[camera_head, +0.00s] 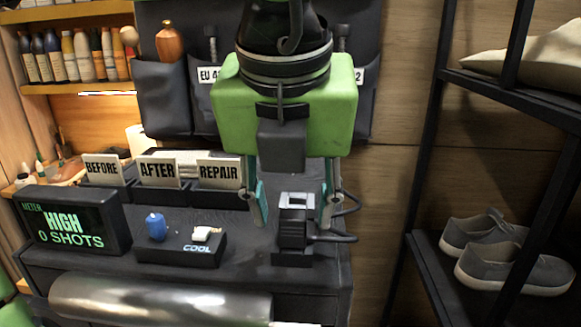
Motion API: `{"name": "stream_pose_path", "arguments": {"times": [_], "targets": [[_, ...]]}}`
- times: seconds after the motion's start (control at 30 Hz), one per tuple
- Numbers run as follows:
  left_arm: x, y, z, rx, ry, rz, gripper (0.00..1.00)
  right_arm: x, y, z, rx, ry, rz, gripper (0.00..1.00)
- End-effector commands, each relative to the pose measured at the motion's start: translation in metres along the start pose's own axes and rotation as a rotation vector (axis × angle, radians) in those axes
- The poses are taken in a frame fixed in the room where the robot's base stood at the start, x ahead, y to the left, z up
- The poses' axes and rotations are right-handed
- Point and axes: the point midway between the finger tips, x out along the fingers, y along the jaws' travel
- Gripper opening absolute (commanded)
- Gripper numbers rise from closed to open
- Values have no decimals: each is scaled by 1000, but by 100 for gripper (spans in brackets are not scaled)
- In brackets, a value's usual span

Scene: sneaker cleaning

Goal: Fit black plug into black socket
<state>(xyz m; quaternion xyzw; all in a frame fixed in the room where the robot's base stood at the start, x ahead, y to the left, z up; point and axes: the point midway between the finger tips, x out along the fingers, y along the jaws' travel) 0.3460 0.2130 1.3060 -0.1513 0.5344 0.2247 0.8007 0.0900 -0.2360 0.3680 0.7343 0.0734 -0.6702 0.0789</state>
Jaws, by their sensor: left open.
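My left gripper (292,222), under a green housing, points down at the right end of the dark bench. Its two fingers are spread wide, one on each side of a black block (293,238) with a pale square frame on its top. The block stands upright on a low black base (291,259). Black cables (337,238) run off to its right. I cannot tell which part is the plug and which the socket, nor whether the fingers touch the block. My right gripper is not in view.
A black box marked COOL (180,252) carries a blue item and a pale item. A meter display (76,222) reads HIGH, 0 SHOTS. Card bins (158,173) stand behind. A shiny cylinder (160,300) lies along the front. Grey sneakers (512,270) sit on a rack at right.

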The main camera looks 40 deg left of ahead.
Motion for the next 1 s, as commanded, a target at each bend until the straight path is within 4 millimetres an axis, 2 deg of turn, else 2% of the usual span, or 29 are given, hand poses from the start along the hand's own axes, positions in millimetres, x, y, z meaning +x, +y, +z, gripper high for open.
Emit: {"name": "stream_pose_path", "arguments": {"times": [0.2, 0.4, 0.6, 1.0], "targets": [[-49, -2, 1, -1, 0, -5, 43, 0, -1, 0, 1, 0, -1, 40], [-78, -1, 0, -1, 1, -1, 43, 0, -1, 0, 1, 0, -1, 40], [-88, 0, 0, -1, 1, -1, 43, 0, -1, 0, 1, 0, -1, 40], [-88, 0, 0, -1, 0, -1, 43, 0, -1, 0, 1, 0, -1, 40]]}}
